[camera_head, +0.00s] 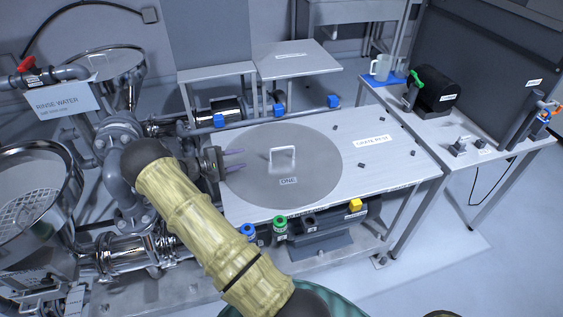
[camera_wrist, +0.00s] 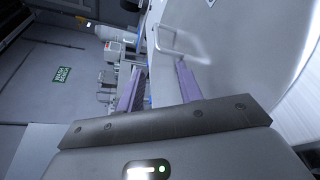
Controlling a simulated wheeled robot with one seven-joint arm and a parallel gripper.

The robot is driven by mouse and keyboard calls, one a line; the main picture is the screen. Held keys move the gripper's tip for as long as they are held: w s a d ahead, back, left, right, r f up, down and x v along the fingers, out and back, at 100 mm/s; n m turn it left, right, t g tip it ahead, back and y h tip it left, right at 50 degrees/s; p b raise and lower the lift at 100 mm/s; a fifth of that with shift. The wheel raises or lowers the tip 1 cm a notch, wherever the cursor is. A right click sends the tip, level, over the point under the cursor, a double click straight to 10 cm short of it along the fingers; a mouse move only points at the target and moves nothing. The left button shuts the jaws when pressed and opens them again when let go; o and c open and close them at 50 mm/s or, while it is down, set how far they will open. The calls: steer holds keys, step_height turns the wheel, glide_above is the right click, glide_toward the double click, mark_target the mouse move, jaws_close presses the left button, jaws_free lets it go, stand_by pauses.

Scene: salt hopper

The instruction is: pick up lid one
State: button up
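Lid one is a round grey metal disc (camera_head: 310,172) with an upright loop handle (camera_head: 283,157) and a label reading ONE. It lies flat on the left part of the light tabletop. My gripper (camera_head: 240,159) is at the left edge of the lid, its two purple fingers apart and pointing right toward the handle. Nothing is between the fingers. In the wrist view the gripper (camera_wrist: 158,88) is open, and the handle (camera_wrist: 182,42) stands beyond the fingertips, apart from them. The lid (camera_wrist: 245,50) fills the right side there.
The tabletop (camera_head: 400,165) right of the lid is mostly bare, with a few small dark knobs. Blue blocks (camera_head: 333,101) line its back edge. Steel pipes and a RINSE WATER sign (camera_head: 62,101) stand at left. A side table (camera_head: 480,125) with a mug (camera_head: 380,67) is at right.

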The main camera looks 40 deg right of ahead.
steer(key=p, duration=0.3)
glide_toward(283, 148)
steer(key=d, duration=0.1)
steer(key=d+f, duration=0.1)
steer(key=d, duration=0.1)
steer(key=d+f, duration=0.1)
steer(key=shift+s+d+f, duration=0.15)
steer(key=shift+d, duration=0.1)
steer(key=shift+d, duration=0.2)
steer(key=p+x, duration=0.1)
steer(key=x, duration=0.1)
steer(key=r+p+x, duration=0.1)
steer(key=x, duration=0.1)
steer(key=shift+s+d, duration=0.25)
steer(key=shift+d, duration=0.1)
steer(key=shift+d+f, duration=0.15)
steer(key=shift+d, duration=0.05)
steer(key=shift+w+a+f, duration=0.1)
steer(key=shift+a, duration=0.1)
steer(key=shift+s, duration=0.25)
